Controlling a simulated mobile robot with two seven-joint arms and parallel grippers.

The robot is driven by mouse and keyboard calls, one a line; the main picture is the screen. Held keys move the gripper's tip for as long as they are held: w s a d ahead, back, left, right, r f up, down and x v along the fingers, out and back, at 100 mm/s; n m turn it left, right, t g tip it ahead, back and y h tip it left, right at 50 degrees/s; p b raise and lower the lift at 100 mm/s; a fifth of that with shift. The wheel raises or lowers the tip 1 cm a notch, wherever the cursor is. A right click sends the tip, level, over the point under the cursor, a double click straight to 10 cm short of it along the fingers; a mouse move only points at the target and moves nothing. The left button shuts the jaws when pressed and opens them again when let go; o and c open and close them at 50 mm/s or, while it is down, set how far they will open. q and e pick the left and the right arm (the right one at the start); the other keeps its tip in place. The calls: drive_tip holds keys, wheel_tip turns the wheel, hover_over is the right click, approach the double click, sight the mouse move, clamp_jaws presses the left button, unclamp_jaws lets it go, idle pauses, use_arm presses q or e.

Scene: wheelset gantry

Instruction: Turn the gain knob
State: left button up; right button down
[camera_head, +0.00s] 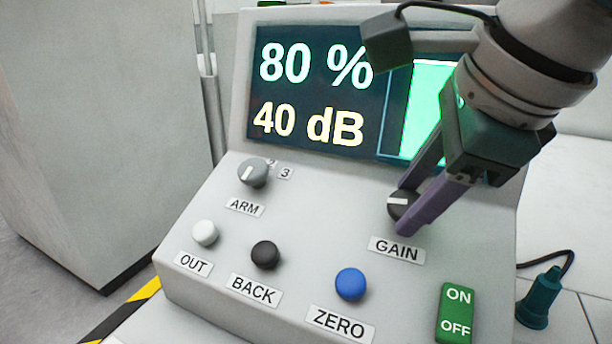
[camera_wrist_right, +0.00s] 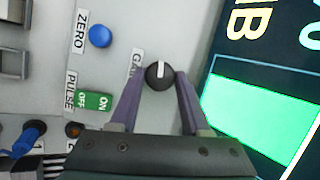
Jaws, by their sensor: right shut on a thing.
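The gain knob (camera_head: 400,205) is a dark round knob with a white pointer line, above the GAIN label (camera_head: 397,250) on the sloped console panel. My right gripper (camera_head: 408,208) reaches down from the upper right and is shut on the knob, one purple finger on each side. The right wrist view also shows the knob (camera_wrist_right: 159,76) between the tips of both fingers (camera_wrist_right: 157,82). The screen (camera_head: 310,95) reads 80 % and 40 dB and has a green bar, partly hidden by my right arm. My left gripper is not in view.
The ARM knob (camera_head: 253,173) sits at the panel's upper left. White OUT (camera_head: 205,232), black BACK (camera_head: 265,254) and blue ZERO (camera_head: 351,284) buttons line the front. A green ON/OFF switch (camera_head: 456,313) is at lower right. A teal plug (camera_head: 539,299) with a cable lies beside the console.

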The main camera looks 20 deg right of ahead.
drive_tip(key=shift+c, duration=1.8)
unclamp_jaws()
drive_tip(key=p+v, duration=1)
drive_tip(key=p, duration=0.1)
drive_tip(key=shift+p, duration=0.4)
